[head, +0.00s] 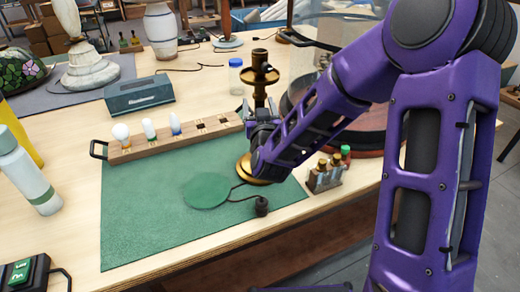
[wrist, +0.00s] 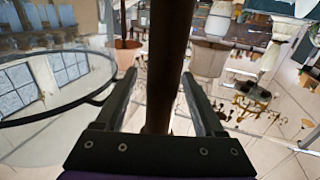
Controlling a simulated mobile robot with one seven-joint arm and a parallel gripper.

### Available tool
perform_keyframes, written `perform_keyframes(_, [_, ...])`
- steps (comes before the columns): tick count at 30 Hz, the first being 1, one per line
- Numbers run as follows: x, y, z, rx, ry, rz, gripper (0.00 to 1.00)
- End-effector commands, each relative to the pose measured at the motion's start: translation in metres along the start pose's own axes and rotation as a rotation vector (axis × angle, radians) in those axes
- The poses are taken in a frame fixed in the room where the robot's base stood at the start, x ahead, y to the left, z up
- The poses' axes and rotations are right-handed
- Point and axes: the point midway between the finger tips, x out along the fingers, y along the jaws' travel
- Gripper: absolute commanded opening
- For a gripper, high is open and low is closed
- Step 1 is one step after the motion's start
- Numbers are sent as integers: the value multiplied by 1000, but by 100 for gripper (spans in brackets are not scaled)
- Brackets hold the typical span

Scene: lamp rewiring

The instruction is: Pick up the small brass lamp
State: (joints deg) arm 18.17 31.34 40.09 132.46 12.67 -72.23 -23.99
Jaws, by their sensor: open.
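The small brass lamp (head: 259,76) stands upright at the right side of the green mat. Its dark stem and cup-like top show in the head view, and part of its round gold base shows below my arm. My arm hides the lower stem. My gripper (head: 250,112) is at the stem from the front. In the wrist view the lamp's stem (wrist: 168,50) runs between the two open fingers of my gripper (wrist: 158,76).
The green mat (head: 140,215) holds a green disc (head: 206,191) and a cord with a small dark piece (head: 262,206). A wooden rack with bulbs (head: 180,140) lies behind. A small bottle rack (head: 325,177) and a round glass-covered stand (head: 370,143) are close on the right.

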Motion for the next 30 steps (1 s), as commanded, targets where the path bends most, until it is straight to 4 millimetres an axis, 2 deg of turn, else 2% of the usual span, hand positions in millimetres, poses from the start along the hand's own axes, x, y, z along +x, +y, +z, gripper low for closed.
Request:
perform_keyframes(8, [0, 0, 0, 0, 0, 0, 69])
perform_keyframes(19, [0, 0, 0, 1, 0, 0, 2])
perform_keyframes(20, [0, 0, 0, 1, 0, 0, 0])
perform_keyframes(30, [0, 0, 0, 1, 0, 0, 0])
